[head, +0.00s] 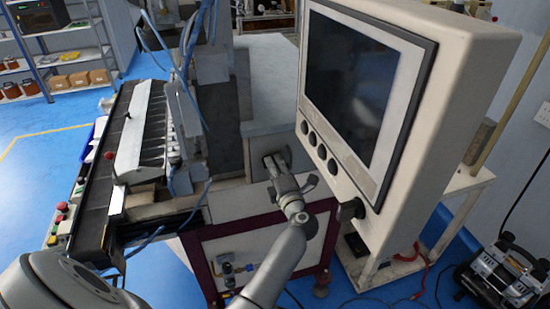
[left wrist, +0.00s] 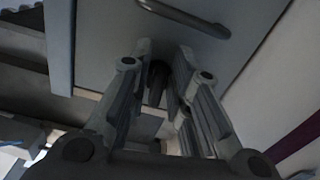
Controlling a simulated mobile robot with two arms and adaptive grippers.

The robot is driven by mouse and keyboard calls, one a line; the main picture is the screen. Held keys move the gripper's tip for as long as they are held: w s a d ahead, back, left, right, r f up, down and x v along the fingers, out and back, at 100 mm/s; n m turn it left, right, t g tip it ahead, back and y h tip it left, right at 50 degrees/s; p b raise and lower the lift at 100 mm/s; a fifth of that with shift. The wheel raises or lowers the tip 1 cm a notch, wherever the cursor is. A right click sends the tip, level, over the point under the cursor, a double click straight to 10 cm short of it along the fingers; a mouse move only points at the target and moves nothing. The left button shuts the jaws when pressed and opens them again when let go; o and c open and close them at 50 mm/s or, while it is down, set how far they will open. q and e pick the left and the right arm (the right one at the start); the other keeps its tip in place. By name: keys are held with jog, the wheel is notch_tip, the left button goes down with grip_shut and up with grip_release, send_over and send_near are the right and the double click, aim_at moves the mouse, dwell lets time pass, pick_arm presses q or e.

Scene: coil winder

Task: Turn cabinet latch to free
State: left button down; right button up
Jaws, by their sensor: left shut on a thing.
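The cabinet door (head: 262,143) is a small grey panel on the machine's front, left of the big monitor. My left gripper (head: 272,164) reaches it from below, with its fingertips at the panel. In the left wrist view, the grey cabinet panel (left wrist: 110,30) fills the upper part. The latch (left wrist: 157,82) is a small dark piece between the fingers of my left gripper (left wrist: 160,70), which is shut on it. The fingers hide the latch in the head view, and its turn angle cannot be told. My right gripper is not in view.
A bar handle (left wrist: 190,14) sits on the panel above the latch. The monitor housing (head: 445,100) stands close on the right of my left arm. A long machine bed (head: 95,205) with cables lies left. A black and silver device (head: 505,270) stands on the blue floor at right.

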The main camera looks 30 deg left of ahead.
pick_arm(q)
jog(key=shift+f+m+p, duration=0.1)
jog(key=shift+m+p, duration=0.5)
jog(key=shift+m, duration=0.2)
